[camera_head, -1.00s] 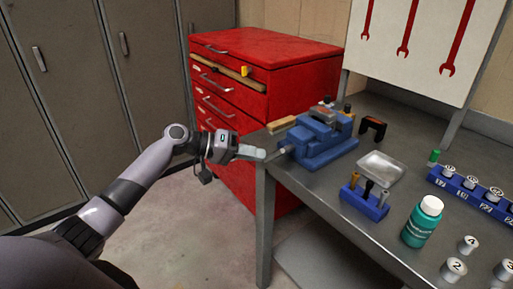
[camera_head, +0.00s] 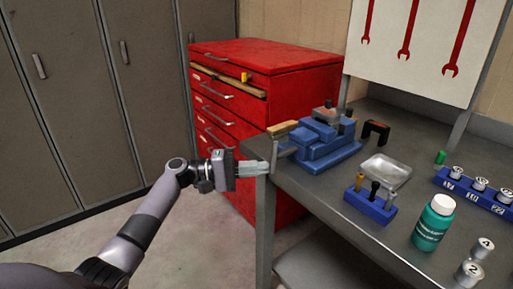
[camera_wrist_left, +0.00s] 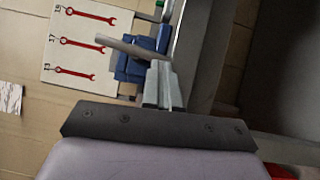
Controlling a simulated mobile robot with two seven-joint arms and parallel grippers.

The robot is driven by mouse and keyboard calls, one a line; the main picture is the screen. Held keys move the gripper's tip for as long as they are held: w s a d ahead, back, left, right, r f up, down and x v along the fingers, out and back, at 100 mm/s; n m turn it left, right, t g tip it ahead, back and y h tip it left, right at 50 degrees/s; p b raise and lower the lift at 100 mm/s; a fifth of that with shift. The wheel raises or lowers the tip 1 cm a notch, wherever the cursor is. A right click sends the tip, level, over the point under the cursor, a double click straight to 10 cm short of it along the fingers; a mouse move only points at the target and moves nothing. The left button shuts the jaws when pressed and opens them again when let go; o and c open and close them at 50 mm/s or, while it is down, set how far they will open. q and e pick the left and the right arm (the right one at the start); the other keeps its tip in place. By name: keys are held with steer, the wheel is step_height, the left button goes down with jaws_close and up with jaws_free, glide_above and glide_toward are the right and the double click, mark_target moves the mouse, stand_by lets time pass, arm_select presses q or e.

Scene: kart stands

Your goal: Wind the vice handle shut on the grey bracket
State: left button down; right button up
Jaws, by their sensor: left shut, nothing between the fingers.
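The blue vice (camera_head: 330,155) stands at the left end of the bench. Its grey handle bar (camera_head: 274,155) hangs at its near left end; in the left wrist view the bar (camera_wrist_left: 122,46) runs slanted beside the blue body. A small grey piece (camera_head: 325,115), perhaps the bracket, shows at the top of the vice; its seating between the jaws is unclear. My left gripper (camera_head: 267,169) is shut and empty, its fingertips beside the lower part of the handle. Whether they touch it I cannot tell. In the wrist view the closed fingers (camera_wrist_left: 160,84) point toward the vice. My right gripper is out of view.
A red drawer cabinet (camera_head: 290,75) stands behind the vice, and a tan-topped piece (camera_head: 283,128) sits beside it. A metal tray (camera_head: 385,171), blue tool holder (camera_head: 370,204) and teal bottle (camera_head: 433,223) stand on the bench. The floor left of the bench is clear.

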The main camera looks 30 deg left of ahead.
arm_select(q)
steer(key=shift+s+d+f+n+t+h+b, duration=0.1)
steer(key=shift+d+f+n+t+h+b, duration=0.15)
steer(key=shift+n, duration=0.35)
steer(key=shift+s+d+f+n+t+h+b, duration=0.15)
steer(key=shift+d+n+t+h, duration=0.1)
steer(key=shift+n, duration=0.35)
steer(key=shift+d+n+t, duration=0.1)
steer(key=shift+n+t, duration=0.2)
steer(key=shift+n, duration=0.1)
